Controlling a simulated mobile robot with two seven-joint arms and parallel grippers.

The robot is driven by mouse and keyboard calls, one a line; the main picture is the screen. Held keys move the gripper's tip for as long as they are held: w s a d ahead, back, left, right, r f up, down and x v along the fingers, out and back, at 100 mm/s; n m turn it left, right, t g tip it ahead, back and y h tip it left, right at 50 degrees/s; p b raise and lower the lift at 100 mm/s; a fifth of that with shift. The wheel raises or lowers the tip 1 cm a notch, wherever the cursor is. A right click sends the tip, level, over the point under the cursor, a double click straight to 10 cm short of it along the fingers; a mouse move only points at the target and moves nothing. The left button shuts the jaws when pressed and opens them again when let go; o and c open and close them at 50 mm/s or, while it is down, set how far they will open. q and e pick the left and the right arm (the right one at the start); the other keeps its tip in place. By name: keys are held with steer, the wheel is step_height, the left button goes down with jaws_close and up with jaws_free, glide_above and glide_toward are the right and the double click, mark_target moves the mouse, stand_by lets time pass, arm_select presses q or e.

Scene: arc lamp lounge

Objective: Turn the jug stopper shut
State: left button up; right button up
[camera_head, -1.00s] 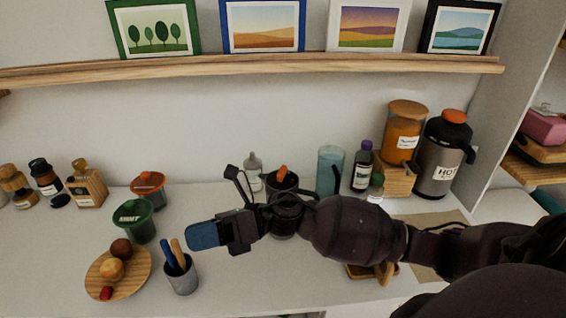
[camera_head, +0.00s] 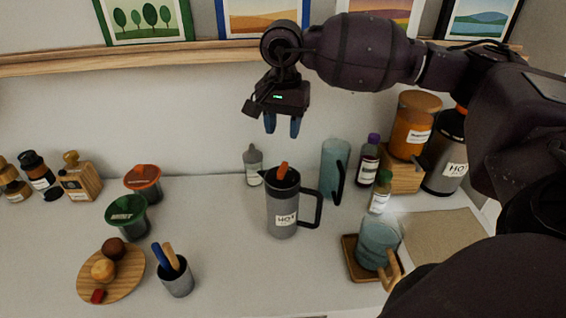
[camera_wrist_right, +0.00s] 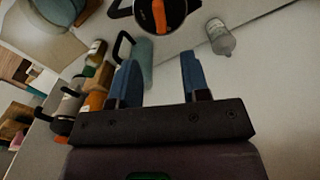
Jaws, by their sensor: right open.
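The grey jug (camera_head: 281,207) with a dark lid, a black handle and a "HOT" label stands upright on the white counter. Its orange stopper (camera_head: 282,171) sticks up from the lid. In the right wrist view the stopper (camera_wrist_right: 158,16) lies across the round lid at the top edge. My right gripper (camera_head: 283,126) is above and behind the jug, blue fingers pointing down, apart from the stopper. In the right wrist view its fingers (camera_wrist_right: 158,75) are spread with nothing between them. My left gripper is not in view.
A blue pitcher (camera_head: 334,168) and a small grey bottle (camera_head: 253,163) stand close behind the jug. A glass mug (camera_head: 378,243) sits on a wooden coaster at front right. A cup with utensils (camera_head: 177,279) and a wooden plate (camera_head: 122,285) are at front left.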

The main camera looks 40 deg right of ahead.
mark_target(282, 167)
step_height(282, 167, down, 11)
steer(key=shift+a+r, duration=0.1)
steer(key=shift+r, duration=0.1)
stand_by(0.3)
jaws_close()
